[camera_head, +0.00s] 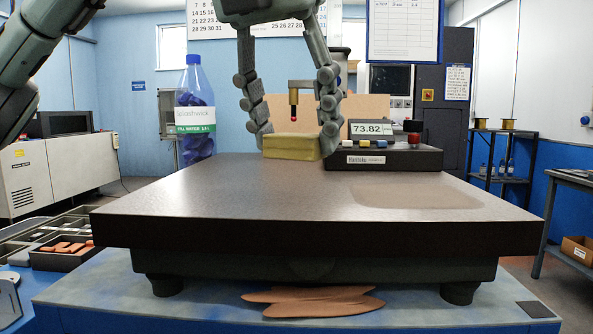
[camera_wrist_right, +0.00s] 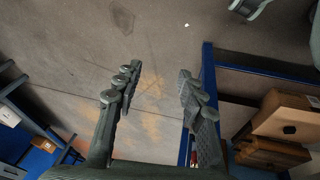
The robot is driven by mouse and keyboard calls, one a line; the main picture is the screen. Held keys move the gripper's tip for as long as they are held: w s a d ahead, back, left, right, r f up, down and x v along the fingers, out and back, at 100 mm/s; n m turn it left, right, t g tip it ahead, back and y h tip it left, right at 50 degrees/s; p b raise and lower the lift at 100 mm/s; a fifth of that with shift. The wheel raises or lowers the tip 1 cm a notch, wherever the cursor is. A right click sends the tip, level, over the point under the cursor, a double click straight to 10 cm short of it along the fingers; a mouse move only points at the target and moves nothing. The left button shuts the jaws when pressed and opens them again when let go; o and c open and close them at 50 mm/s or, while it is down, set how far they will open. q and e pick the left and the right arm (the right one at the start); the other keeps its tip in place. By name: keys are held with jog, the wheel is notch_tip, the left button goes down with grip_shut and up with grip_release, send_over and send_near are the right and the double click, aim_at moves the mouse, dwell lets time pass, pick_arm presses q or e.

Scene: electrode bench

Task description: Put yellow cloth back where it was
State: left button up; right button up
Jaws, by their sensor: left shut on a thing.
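The yellow cloth (camera_head: 291,146) is a folded, block-like pad at the back of the dark stone slab (camera_head: 250,195). My left gripper (camera_head: 293,140) reaches down from above and is shut on the cloth, one finger at each side. The cloth is at the slab's surface; I cannot tell whether it touches. My right gripper (camera_wrist_right: 158,88) shows in the right wrist view with its fingers apart and nothing between them, above bare floor.
A measuring instrument with a display (camera_head: 371,128) stands right of the cloth. A blue-capped bottle (camera_head: 195,110) stands behind the slab's left. A damp-looking patch (camera_head: 415,192) marks the slab's right. Its front and left are clear. Orange pieces (camera_head: 68,247) lie in a tray at lower left.

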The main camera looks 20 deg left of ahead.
aim_at(297, 201)
pick_arm(q)
jog(key=shift+w+d+f, duration=0.1)
jog(key=shift+w+f, duration=0.1)
jog(key=shift+f, duration=1.95)
pick_arm(e)
jog(key=shift+r, duration=0.2)
pick_arm(q)
jog(key=shift+f, duration=0.1)
jog(key=shift+f+b, duration=0.1)
jog(key=shift+b, duration=0.2)
jog(key=o, duration=0.8)
jog(key=shift+o, duration=1.4)
pick_arm(e)
jog(key=shift+s+r, duration=0.3)
jog(key=shift+r, duration=0.05)
